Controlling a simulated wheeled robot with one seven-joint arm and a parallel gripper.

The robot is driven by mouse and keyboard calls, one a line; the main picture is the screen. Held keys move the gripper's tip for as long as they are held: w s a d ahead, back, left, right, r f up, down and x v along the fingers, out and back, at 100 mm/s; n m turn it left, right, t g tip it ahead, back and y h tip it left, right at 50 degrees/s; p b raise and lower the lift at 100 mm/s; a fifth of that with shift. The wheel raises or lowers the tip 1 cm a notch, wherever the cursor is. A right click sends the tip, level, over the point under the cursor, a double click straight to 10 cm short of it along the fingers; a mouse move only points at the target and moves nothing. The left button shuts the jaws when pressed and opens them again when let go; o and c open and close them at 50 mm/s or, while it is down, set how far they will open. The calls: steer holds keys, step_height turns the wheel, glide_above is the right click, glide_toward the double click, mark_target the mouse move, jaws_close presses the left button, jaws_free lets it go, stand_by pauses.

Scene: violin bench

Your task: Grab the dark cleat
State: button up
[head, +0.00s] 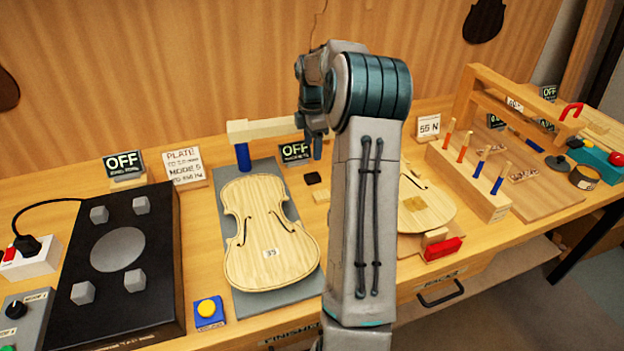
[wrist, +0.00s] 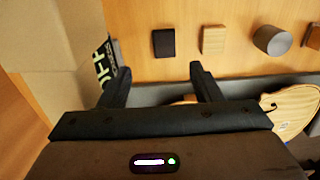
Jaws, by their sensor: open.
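The dark cleat (head: 312,178) is a small, near-black block lying on the bench beside the grey mat with the violin plate. In the wrist view the dark cleat (wrist: 164,42) lies flat on the wood, beyond my fingertips and between their lines, nearer the right one. My gripper (wrist: 158,72) is open and empty, apart from the cleat. In the head view my gripper (head: 315,140) is mostly hidden behind my arm, above the back of the bench.
A pale wooden cleat (wrist: 213,40) lies right of the dark one, then a grey cylinder (wrist: 271,40). An OFF sign (wrist: 106,62) stands close to my left finger. The violin plate (head: 268,235) lies on the grey mat (head: 240,307). My arm blocks the bench's middle.

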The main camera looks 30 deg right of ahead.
glide_above(312, 176)
steer(key=f, duration=0.4)
steer(key=shift+w+d+f, duration=0.2)
steer(key=shift+f, duration=0.1)
steer(key=shift+s+a+f+p, duration=0.1)
steer(key=shift+s+f+p, duration=0.05)
steer(key=shift+f, duration=1.15)
steer(key=shift+s+a+f+p, duration=0.1)
steer(key=shift+f+p, duration=0.05)
steer(key=shift+f, duration=1.15)
steer(key=c, duration=1.1)
